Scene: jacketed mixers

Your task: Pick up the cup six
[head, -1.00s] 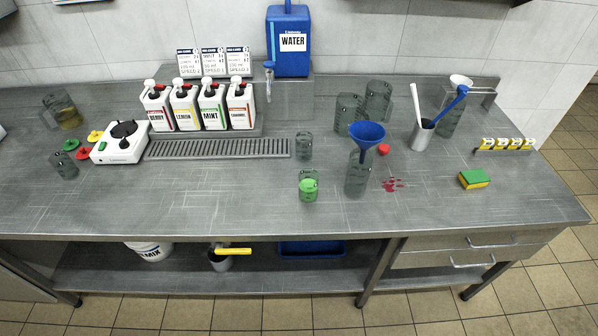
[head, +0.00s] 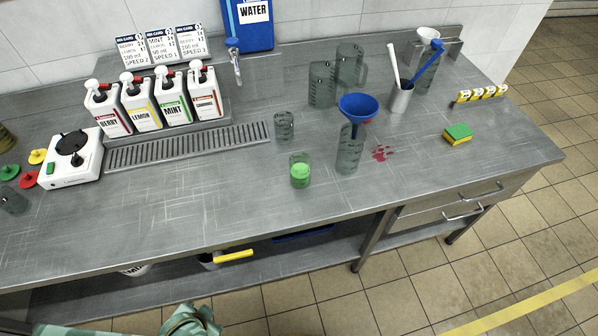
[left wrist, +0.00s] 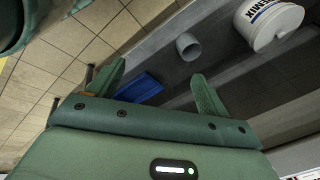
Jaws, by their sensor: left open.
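I cannot read a six on any cup. A small clear cup (head: 284,126) stands upright on the steel counter beside the drip grate. A clear cup holding green liquid (head: 300,170) stands nearer the front edge. A dark clear cup (head: 14,201) stands at the far left. My left gripper shows in the left wrist view (left wrist: 160,86), open and empty, with its fingers apart. It is below the counter top, facing the lower shelf. A green part of my left arm is at the bottom of the head view. My right gripper is not in view.
A blue funnel (head: 358,106) sits on a tall clear vessel (head: 349,150). Clear jugs (head: 350,64) stand behind. A white mixer base (head: 70,158) and several bottles (head: 174,97) are at left. A sponge (head: 458,134) lies right. The lower shelf holds a white bucket (left wrist: 268,22) and blue tray (left wrist: 140,88).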

